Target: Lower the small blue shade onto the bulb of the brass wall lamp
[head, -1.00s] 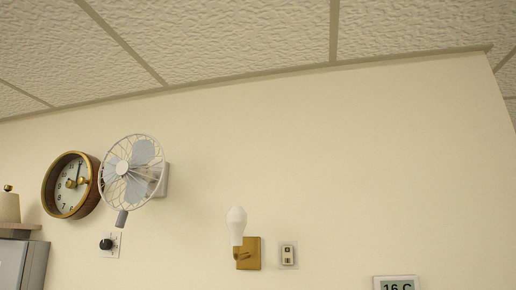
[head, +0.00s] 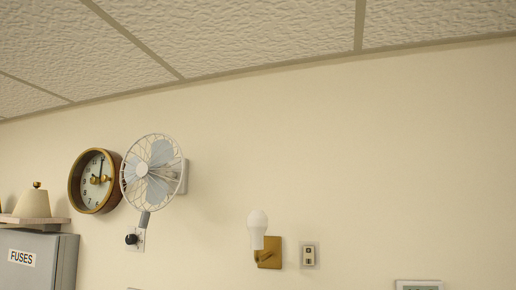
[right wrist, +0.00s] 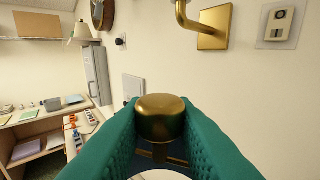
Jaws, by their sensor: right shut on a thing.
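The brass wall lamp is in the head view at lower middle, with a square brass wall plate (head: 273,253) and an upright white bulb (head: 257,228) that is bare. Its brass plate also shows at the top of the right wrist view (right wrist: 217,27), where the bulb is out of frame. My right gripper (right wrist: 160,125), with teal ribbed fingers, is shut on a round brass knob (right wrist: 161,105), which looks like the shade's top knob. A pale disc-like part shows below it at the frame's bottom edge. My left gripper is not in view.
A cream shade (head: 33,204) stands on a shelf above the fuse box (head: 40,262). The wall above the lamp is clear.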

